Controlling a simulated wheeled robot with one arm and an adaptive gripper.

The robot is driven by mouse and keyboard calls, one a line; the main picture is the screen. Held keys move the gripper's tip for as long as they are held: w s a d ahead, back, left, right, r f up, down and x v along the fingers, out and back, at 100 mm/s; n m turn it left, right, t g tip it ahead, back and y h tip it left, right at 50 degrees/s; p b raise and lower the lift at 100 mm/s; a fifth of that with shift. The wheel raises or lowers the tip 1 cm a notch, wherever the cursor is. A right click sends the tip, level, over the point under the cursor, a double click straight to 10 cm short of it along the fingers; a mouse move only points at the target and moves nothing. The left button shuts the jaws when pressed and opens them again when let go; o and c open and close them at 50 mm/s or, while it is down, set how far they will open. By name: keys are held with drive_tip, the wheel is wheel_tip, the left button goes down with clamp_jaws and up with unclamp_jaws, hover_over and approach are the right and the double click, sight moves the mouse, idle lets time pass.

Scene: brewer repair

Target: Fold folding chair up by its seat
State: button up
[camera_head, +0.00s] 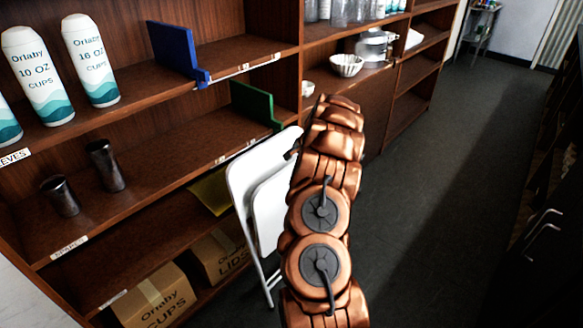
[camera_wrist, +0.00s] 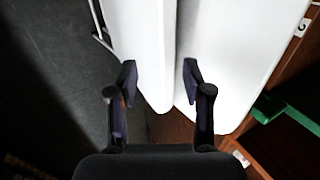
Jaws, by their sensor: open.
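The white folding chair (camera_head: 266,200) stands against the front of the wooden shelving in the head view, partly hidden behind my copper arm. In the wrist view two white panels of the chair, one at the left (camera_wrist: 140,45) and one at the right (camera_wrist: 225,60), lie side by side with a narrow gap between them. I cannot tell for sure which panel is the seat. My gripper (camera_wrist: 160,90) is open, with its two dark fingers apart at the lower ends of the panels. Nothing shows held between them.
Wooden shelves (camera_head: 150,223) hold cups sleeves (camera_head: 90,60), dark tumblers (camera_head: 105,165), a blue divider (camera_head: 175,52), a green divider (camera_head: 254,103) and cardboard boxes (camera_head: 155,297). A white bowl (camera_head: 346,65) stands further back. The dark floor (camera_head: 430,220) to the right is clear.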

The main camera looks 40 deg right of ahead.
drive_tip(key=shift+s+r, duration=0.25)
drive_tip(key=shift+r, duration=0.25)
drive_tip(key=shift+c, duration=0.4)
